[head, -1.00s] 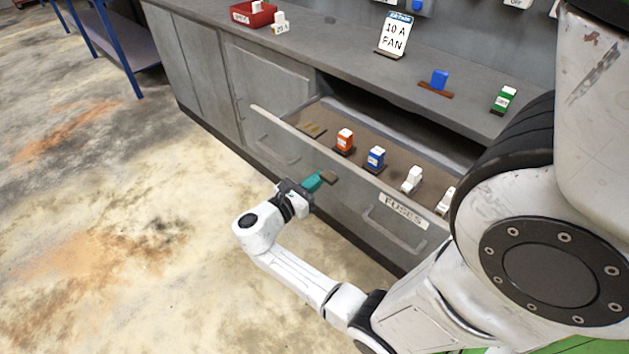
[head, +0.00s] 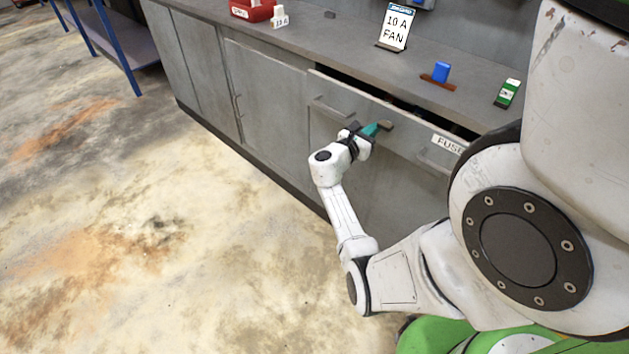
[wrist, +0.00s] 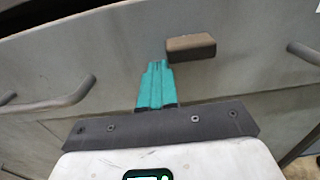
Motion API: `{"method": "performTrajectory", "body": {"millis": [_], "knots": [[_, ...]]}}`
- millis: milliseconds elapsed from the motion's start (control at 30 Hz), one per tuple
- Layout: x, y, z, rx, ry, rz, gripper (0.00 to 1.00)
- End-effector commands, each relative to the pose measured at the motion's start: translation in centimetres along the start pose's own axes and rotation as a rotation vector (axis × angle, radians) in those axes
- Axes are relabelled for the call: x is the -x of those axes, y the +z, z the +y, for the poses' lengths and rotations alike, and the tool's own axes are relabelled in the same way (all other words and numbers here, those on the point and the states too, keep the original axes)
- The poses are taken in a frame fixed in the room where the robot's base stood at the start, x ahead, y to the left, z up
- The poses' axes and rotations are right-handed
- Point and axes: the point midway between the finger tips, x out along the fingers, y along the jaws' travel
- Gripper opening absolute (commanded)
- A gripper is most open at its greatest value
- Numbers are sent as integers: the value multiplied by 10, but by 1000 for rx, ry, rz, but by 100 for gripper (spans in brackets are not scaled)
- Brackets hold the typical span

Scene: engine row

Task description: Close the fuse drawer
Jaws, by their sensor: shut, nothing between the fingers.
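The fuse drawer (head: 350,99) is a grey drawer under the counter with a "FUSES" label (head: 447,143). In the head view it stands slightly open, with a narrow dark gap between its front and the counter. Its contents are mostly hidden. My gripper (head: 377,129) has teal fingers, shut and empty, at the middle of the drawer front, beside a small brown block (head: 386,124) on it. In the wrist view the fingertips (wrist: 157,66) point at the drawer front (wrist: 110,60), just left of the block (wrist: 190,47). I cannot tell whether they touch.
Bar handles sit left (wrist: 45,100) and right (wrist: 305,52) of my gripper. The counter (head: 340,55) carries a red bin (head: 252,12), a "10 A FAN" sign (head: 396,27), a blue fuse (head: 441,72) and a green fuse (head: 508,93). The floor at left is clear.

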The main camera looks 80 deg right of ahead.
Motion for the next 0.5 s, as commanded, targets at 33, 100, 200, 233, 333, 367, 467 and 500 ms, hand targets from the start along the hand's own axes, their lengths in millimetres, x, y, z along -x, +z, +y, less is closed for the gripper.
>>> {"method": "performTrajectory", "body": {"millis": [33, 100, 200, 233, 333, 367, 467, 500], "knots": [[-11, -4, -1, -2, -4, 0, 0], [-22, -3, -1, -1, -4, 0, 0], [-35, -2, -1, -1, -3, 0, 0], [-38, -2, -1, -1, -3, 0, 0], [-46, -2, 0, 0, -1, 1, 0], [-47, -2, 0, 0, -1, 1, 0], [-51, -1, 0, 0, 0, 1, 0], [-52, -1, 0, 0, 0, 1, 0]]}}
